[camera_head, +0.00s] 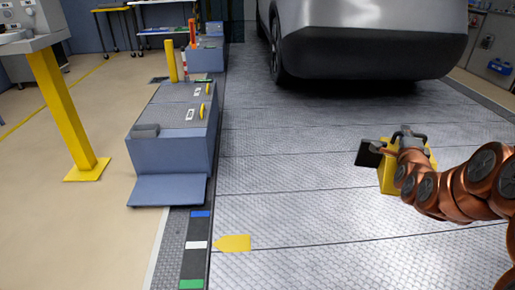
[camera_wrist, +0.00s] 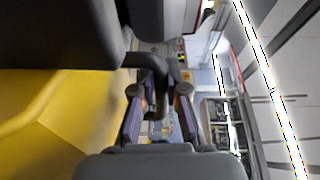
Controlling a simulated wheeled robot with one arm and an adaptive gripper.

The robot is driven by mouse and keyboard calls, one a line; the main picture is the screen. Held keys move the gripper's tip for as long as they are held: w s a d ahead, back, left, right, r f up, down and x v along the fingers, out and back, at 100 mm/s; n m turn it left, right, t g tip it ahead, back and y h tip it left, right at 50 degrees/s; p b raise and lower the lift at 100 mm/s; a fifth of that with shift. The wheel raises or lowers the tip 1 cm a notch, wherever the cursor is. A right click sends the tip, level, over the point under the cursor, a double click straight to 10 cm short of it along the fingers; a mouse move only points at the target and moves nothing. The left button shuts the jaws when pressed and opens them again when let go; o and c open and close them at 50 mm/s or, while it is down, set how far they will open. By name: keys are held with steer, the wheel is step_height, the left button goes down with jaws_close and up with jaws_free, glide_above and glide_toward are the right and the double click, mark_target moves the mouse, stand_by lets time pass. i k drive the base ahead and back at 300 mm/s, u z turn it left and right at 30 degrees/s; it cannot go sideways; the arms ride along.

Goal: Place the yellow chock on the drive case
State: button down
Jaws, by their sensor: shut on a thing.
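The yellow chock (camera_head: 387,181) is in my gripper (camera_head: 408,148), held above the metal floor on the right in the head view. In the wrist view its yellow body (camera_wrist: 50,125) fills the left side, and a dark bar-like handle lies between the fingers of my gripper (camera_wrist: 158,92). Much of the chock is hidden behind my gripper and arm. A long blue-grey case (camera_head: 170,155), which looks like the drive case, stands at left, well apart from the chock. It has a grey top with yellow handles and a sloped front plate.
A silver car (camera_head: 370,40) stands at the back. A yellow post (camera_head: 60,110) carries a grey console at left. A yellow arrow (camera_head: 233,243) and a colour-marked strip (camera_head: 196,245) lie in front of the case. The metal floor (camera_head: 300,190) between case and gripper is clear.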

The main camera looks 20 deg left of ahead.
mark_target(188, 192)
steer(key=u, duration=0.35)
steer(key=i, duration=1.3)
steer(key=u, duration=1.4)
steer(key=i, duration=0.7)
steer(key=u, duration=1.3)
steer(key=i, duration=0.45)
steer(key=u, duration=0.15)
